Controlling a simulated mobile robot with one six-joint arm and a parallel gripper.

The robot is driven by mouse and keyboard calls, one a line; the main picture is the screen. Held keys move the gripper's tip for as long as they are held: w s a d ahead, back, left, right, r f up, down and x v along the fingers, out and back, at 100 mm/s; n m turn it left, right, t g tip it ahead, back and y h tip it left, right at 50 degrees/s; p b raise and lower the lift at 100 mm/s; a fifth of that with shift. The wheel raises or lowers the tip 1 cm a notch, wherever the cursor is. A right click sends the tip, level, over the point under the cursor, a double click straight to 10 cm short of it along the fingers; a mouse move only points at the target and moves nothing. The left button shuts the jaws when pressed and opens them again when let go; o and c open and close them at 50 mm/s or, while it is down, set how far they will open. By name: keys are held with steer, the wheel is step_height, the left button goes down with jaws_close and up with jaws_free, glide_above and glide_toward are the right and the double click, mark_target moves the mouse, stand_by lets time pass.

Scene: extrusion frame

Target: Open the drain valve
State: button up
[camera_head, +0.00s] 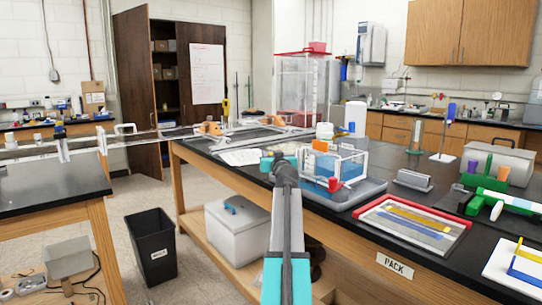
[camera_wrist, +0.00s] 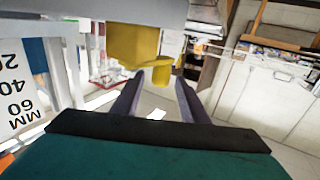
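In the head view, a clear tank (camera_head: 349,166) with blue liquid stands in a white frame on the black bench. A red part (camera_head: 334,184) shows low on its front. My gripper's teal body shows left of the tank, with its fingers hidden by my arm. In the wrist view, my gripper (camera_wrist: 160,78) is open, its two dark fingers apart. A yellow part (camera_wrist: 132,42) with a rounded lower piece (camera_wrist: 160,72) sits just ahead of and between the fingertips. It may be the drain valve; contact cannot be told. A millimetre scale (camera_wrist: 20,90) is at the left.
A grey tray (camera_head: 368,192) lies under the tank. A red-edged board (camera_head: 413,222) and a grey block (camera_head: 413,180) are to the right. A black bin (camera_head: 152,247) stands on the floor. A grey bar crosses above the yellow part in the wrist view.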

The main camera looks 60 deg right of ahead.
steer(key=shift+w+d, duration=0.5)
jaws_close()
steer(key=b, duration=0.3)
steer(key=shift+f, duration=0.15)
steer(key=n+t+y+b, duration=0.1)
steer(key=b, duration=0.2)
steer(key=shift+a, duration=0.15)
steer(key=shift+a+y+b, duration=0.15)
steer(key=shift+y+b, duration=0.15)
steer(key=shift+b, duration=0.3)
